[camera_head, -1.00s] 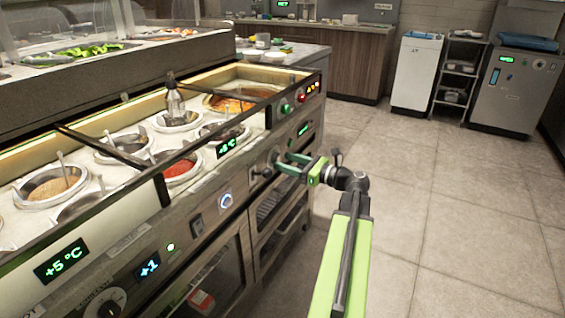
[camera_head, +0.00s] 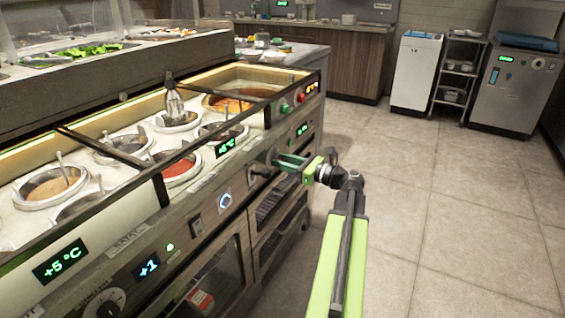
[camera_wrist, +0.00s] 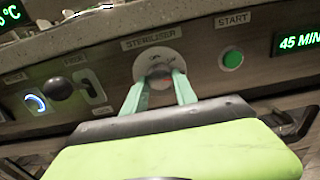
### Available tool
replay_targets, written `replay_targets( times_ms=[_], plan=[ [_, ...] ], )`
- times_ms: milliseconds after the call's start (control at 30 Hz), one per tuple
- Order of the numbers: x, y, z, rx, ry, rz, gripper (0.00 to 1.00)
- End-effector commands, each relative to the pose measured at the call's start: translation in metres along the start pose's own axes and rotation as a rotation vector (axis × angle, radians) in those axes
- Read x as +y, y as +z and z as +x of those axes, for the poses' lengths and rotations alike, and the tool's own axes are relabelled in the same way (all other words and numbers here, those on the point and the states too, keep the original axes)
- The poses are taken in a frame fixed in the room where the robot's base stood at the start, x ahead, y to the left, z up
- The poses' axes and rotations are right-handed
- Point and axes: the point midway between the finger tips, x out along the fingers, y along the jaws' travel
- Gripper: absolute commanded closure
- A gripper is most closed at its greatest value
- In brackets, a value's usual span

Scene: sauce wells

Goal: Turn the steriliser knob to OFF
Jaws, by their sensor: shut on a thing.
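The steriliser knob (camera_wrist: 158,75) sits on a pale round plate under the STERILISER label (camera_wrist: 151,38) in the wrist view. My gripper (camera_wrist: 160,82) reaches up to the panel with its two green fingers on either side of the knob, shut on it. The fingers hide part of the knob and its markings, so I cannot read its setting. In the head view my gripper (camera_head: 280,163) meets the counter's front panel, and the knob is mostly hidden there.
A green START button (camera_wrist: 232,59) and a display reading 45 MIN (camera_wrist: 300,41) are right of the knob. A black knob (camera_wrist: 58,88), a switch (camera_wrist: 90,88) and a blue-lit button (camera_wrist: 35,102) are left. Sauce wells (camera_head: 50,187) lie above. The floor (camera_head: 440,220) to the right is clear.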

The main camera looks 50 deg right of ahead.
Motion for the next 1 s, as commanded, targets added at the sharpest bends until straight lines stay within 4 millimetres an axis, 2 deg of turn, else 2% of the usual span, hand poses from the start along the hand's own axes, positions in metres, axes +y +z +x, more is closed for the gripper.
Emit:
replay_targets(
  times_ms=[367, 1000],
  plan=[
    [0.0003, -0.0004, -0.0001, 0.001, 0.008, -0.128, 1.00],
    [-0.0005, 0.0002, 0.0003, -0.001, 0.008, -0.716, 1.00]
  ],
)
